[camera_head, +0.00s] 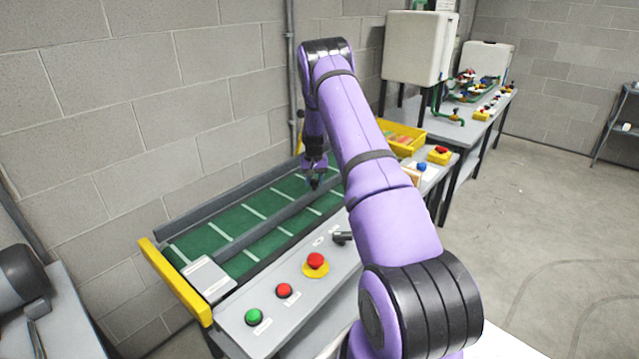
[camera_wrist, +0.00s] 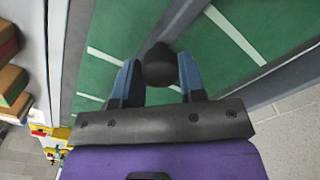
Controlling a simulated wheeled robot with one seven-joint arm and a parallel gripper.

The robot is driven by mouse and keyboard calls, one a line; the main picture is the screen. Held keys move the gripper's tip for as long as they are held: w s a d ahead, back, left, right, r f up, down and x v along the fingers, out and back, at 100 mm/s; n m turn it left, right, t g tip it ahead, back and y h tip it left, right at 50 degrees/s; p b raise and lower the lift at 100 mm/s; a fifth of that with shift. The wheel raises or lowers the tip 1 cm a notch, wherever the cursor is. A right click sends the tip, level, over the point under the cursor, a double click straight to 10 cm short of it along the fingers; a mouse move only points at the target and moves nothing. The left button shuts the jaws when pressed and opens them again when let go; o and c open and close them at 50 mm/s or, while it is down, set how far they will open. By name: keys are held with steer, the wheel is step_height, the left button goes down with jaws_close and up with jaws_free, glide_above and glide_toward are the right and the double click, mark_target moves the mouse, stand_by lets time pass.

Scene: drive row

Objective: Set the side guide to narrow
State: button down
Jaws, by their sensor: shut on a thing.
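The side guide (camera_head: 285,213) is a long grey bar running lengthwise over the green conveyor belt (camera_head: 205,240). In the wrist view the guide (camera_wrist: 192,22) crosses the belt (camera_wrist: 235,80) at a slant. My gripper (camera_head: 315,180) is low over the belt at the guide. In the wrist view my gripper (camera_wrist: 158,75) has its two blue-grey fingers on either side of a round black knob (camera_wrist: 159,62), shut on it. The knob appears to sit at the guide's near end in that view. How the knob joins the guide is hidden.
A front panel carries a green button (camera_head: 253,317), a red button (camera_head: 284,290), a red stop button on yellow (camera_head: 316,262) and a black lever (camera_head: 342,238). A yellow bin (camera_head: 400,138) stands beyond. A block wall backs the belt.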

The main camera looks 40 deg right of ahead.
steer(key=shift+w+r, duration=0.1)
steer(key=shift+w, duration=0.15)
steer(key=c, duration=0.7)
jaws_free()
steer(key=shift+w, duration=0.1)
step_height(320, 180, up, 10)
steer(key=shift+f, duration=0.2)
steer(key=shift+r, duration=0.55)
